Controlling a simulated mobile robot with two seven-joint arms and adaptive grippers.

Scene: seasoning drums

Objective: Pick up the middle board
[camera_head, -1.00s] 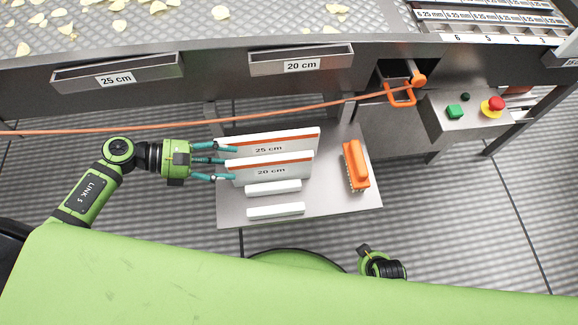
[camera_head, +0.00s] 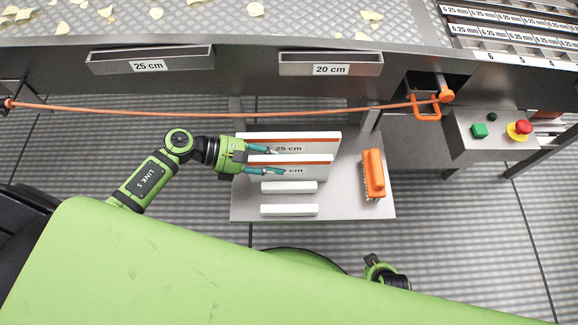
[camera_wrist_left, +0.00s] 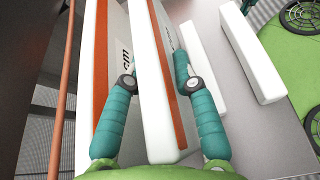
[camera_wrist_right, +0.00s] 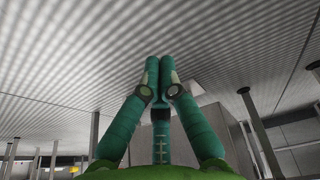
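The middle board, marked 20 cm, is a white board (camera_head: 318,169) with an orange top edge. It stands upright on a metal shelf (camera_head: 345,203), in front of the taller 25 cm board (camera_head: 322,147). My left gripper (camera_head: 276,160) reaches in from the left. In the left wrist view its open fingers (camera_wrist_left: 158,88) straddle the middle board (camera_wrist_left: 155,110), one in the gap towards the 25 cm board (camera_wrist_left: 105,60), the other on the front side. A small gap shows beside the front finger. In the right wrist view my right gripper (camera_wrist_right: 160,70) has its fingertips together, empty.
Two low white bars (camera_head: 289,187) (camera_head: 289,210) lie in front of the boards. An orange brush (camera_head: 373,173) lies at the shelf's right. An orange cord (camera_head: 250,114) runs behind, below the conveyor's labelled holders (camera_head: 150,66). A control box (camera_head: 490,135) stands at right.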

